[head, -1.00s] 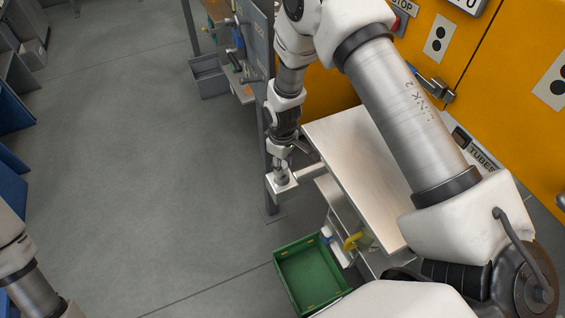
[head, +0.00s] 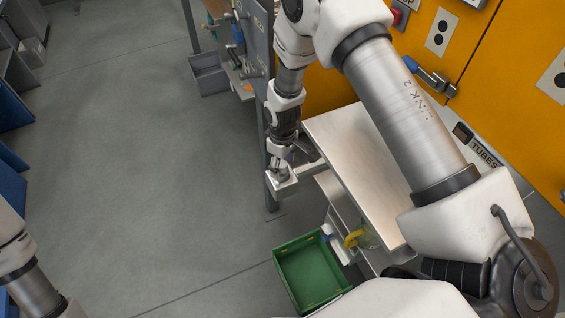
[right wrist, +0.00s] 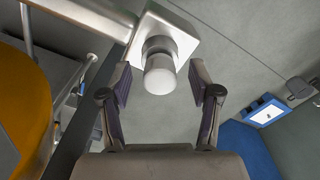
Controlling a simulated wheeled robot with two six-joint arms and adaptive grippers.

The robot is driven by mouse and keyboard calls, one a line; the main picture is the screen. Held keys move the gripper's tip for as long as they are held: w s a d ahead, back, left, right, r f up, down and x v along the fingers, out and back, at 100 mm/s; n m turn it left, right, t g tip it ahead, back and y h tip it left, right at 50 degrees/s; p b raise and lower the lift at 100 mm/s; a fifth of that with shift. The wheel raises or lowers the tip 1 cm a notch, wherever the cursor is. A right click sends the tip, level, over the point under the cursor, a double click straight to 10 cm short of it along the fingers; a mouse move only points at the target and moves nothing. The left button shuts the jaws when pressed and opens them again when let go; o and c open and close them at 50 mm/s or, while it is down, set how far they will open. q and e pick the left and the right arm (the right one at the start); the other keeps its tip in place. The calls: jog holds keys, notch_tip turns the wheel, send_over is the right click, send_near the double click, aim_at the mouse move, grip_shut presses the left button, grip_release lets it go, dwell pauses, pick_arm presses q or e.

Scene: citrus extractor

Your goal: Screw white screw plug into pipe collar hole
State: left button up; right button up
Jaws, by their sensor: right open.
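The white screw plug (right wrist: 160,74) is a short, rounded cylinder in the right wrist view. It stands out from a pale square block (right wrist: 185,35) at the end of a pipe (right wrist: 28,25), which I take as the pipe collar. The block also shows in the head view (head: 284,187), beside the table. How deep the plug sits in the hole is hidden. My right gripper (right wrist: 160,88) is open, with one finger on each side of the plug and gaps between; in the head view it is at the block (head: 279,172). My left gripper is out of view.
A metal table (head: 345,135) stands right of the block, with a yellow item (head: 353,239) below it. A green crate (head: 309,277) is on the floor. An orange cabinet (head: 480,70) and a grey post board (head: 257,40) are close behind. The floor at left is clear.

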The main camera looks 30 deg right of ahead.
aim_at(283, 164)
notch_tip(283, 164, up, 12)
dwell(0.3)
dwell(1.3)
